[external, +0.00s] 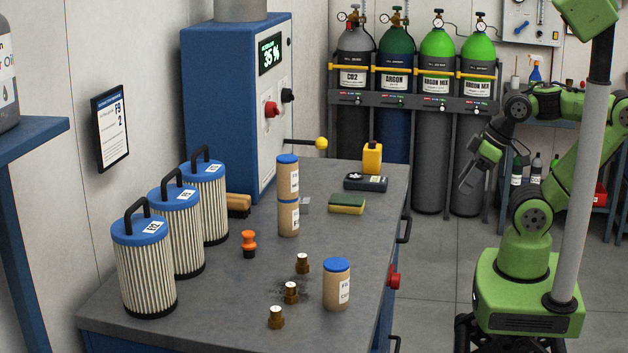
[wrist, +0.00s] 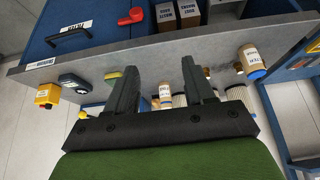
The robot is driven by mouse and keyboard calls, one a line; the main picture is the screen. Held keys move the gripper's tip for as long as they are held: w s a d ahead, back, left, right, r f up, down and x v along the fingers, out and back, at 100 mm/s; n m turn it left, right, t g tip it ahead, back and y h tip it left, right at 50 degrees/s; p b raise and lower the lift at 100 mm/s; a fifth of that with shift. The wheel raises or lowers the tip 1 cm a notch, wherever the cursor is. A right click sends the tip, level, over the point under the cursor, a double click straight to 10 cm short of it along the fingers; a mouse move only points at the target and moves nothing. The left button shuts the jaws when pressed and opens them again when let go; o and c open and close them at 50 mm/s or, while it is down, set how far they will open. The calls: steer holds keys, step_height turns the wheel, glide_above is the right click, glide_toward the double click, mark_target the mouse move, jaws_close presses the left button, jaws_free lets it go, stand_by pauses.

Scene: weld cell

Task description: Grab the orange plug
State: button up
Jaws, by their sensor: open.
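The orange plug (external: 249,243), with a black lower part, stands on the grey workbench top (external: 225,293) in the external view, between the row of blue-capped filters and the brass fittings. I cannot make it out in the wrist view, where my gripper covers part of the bench. My gripper (external: 469,181) is off the bench's right side in the external view, well away from the plug. Its two dark fingers stand apart and empty in the wrist view (wrist: 160,68).
Tall pleated filters (external: 146,268) stand left of the plug, and brass fittings (external: 291,292) to its right. Cardboard tubes (external: 288,195) (external: 337,288) stand nearby. A sponge (external: 347,204), meter (external: 365,182) and yellow item (external: 372,158) lie farther back. A blue cabinet (external: 232,105) stands behind.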

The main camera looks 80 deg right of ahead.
steer(key=shift+o, duration=0.5)
steer(key=shift+o, duration=0.4)
steer(key=n+t+y+p, duration=0.4)
steer(key=t+y+p, duration=0.1)
steer(key=t+p, duration=0.25)
glide_above(252, 232)
steer(key=s+d, duration=0.5)
steer(key=s, duration=0.9)
step_height(252, 232, down, 8)
steer(key=r, duration=0.1)
steer(key=shift+g, duration=0.25)
steer(key=p+x, duration=0.1)
steer(key=x, duration=0.4)
steer(key=p+x, duration=0.1)
steer(key=x, duration=0.4)
steer(key=f+p+x, duration=0.1)
steer(key=x, duration=0.4)
steer(key=shift+d, duration=0.15)
steer(key=shift+r, duration=0.1)
steer(key=c, duration=1.1)
